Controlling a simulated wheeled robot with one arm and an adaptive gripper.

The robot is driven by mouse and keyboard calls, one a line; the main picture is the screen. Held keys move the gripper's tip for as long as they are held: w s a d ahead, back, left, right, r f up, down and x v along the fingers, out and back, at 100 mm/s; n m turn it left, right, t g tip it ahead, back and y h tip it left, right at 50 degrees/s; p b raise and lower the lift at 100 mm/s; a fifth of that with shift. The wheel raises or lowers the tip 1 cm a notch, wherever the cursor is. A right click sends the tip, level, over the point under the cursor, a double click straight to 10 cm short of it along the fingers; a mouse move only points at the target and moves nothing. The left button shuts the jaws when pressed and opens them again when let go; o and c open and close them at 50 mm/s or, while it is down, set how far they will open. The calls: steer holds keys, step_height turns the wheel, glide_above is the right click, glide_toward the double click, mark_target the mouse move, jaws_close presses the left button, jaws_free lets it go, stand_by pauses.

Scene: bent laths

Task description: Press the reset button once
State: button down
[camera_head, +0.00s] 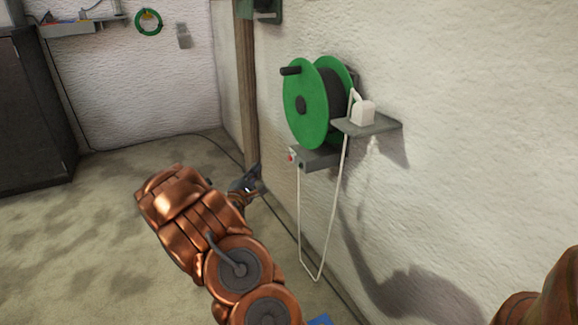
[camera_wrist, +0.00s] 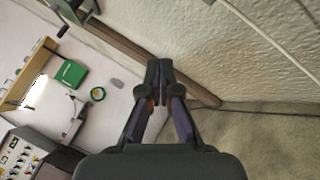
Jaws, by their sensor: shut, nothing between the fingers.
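A grey box (camera_head: 318,159) is fixed to the wall under a green cable reel (camera_head: 308,108). A small red button (camera_head: 291,157) shows on its left end, with a pale part beside it. It is too small to read a label, so I cannot tell for sure that it is the reset button. My gripper (camera_head: 255,172) is to the left of the box and a little lower, apart from it. In the wrist view my gripper (camera_wrist: 158,68) is shut and empty, its fingertips together. The box and button do not show in the wrist view.
A white plug (camera_head: 363,111) stands on a small wall shelf (camera_head: 378,127) right of the reel. A white cable (camera_head: 328,235) hangs in a loop below. A wooden post (camera_head: 246,85) stands behind my gripper. A dark cabinet (camera_head: 35,105) is at far left.

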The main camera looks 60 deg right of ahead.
mark_target(291, 158)
stand_by(0.3)
steer(key=s+d+b, duration=0.1)
steer(key=s+d, duration=0.3)
steer(key=d, duration=0.3)
steer(key=shift+s+d+b, duration=0.15)
steer(key=shift+s+b, duration=0.25)
steer(key=shift+r, duration=0.1)
stand_by(0.3)
steer(key=shift+s+d+p, duration=0.55)
steer(key=shift+d+p, duration=0.2)
steer(key=shift+p, duration=0.35)
stand_by(2.0)
steer(key=shift+w+a, duration=0.15)
steer(key=shift+w+a+p, duration=0.35)
steer(key=shift+a+p, duration=0.15)
steer(key=shift+a, duration=0.1)
